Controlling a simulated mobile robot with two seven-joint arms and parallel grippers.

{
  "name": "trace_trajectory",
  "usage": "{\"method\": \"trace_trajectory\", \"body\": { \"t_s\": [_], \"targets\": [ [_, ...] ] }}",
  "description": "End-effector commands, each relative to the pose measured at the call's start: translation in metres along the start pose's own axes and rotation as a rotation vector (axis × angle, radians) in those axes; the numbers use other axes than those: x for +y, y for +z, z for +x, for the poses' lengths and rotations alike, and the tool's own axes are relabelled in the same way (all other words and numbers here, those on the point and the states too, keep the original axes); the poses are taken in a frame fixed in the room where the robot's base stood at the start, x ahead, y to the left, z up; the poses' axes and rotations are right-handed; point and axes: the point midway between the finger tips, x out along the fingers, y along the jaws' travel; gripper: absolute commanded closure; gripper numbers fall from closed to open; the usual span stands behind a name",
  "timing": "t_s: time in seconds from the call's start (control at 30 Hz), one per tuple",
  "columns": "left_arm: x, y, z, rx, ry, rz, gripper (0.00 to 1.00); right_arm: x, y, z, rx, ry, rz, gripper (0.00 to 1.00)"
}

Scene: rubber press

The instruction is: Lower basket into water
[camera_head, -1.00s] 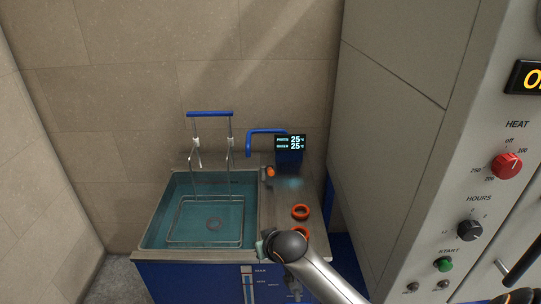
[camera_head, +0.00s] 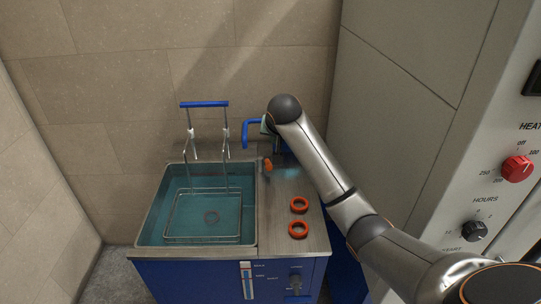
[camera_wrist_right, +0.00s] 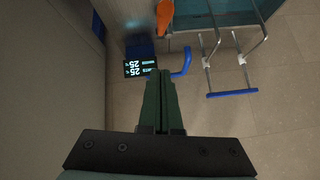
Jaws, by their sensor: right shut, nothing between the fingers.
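The wire basket (camera_head: 203,241) sits within the outline of the sink tank, with its two rods rising to a blue handle (camera_head: 204,104). The tank holds teal water (camera_head: 230,228); I cannot tell how far the wires are under it. My right gripper (camera_head: 265,124) is to the right of the handle, near the blue spout, mostly hidden by my wrist. In the right wrist view its green fingers (camera_wrist_right: 163,75) are shut and empty, apart from the handle (camera_wrist_right: 232,93). My left gripper is not in view.
A blue spout (camera_head: 247,130) and an orange part (camera_head: 267,164) stand at the tank's back right. The spout and lit display (camera_wrist_right: 140,67) show near my fingers in the wrist view. Two orange rings (camera_head: 299,229) lie on the counter. A grey cabinet (camera_head: 400,100) stands right.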

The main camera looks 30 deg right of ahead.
Motion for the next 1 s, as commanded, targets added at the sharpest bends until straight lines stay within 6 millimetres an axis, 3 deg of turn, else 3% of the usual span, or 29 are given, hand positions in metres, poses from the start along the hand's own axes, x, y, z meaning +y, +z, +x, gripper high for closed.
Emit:
{"method": "trace_trajectory", "body": {
  "t_s": [0.3, 0.6, 1.0],
  "targets": [
    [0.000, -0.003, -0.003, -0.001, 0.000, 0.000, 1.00, 0.000, 0.004, 0.051, -0.003, 0.000, -0.003, 1.00],
    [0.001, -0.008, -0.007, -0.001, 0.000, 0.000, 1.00, -0.001, 0.036, 0.057, 0.001, -0.002, -0.003, 1.00],
    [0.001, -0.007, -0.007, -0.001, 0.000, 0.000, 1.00, 0.000, 0.040, 0.058, 0.002, -0.002, -0.002, 1.00]
  ]
}}
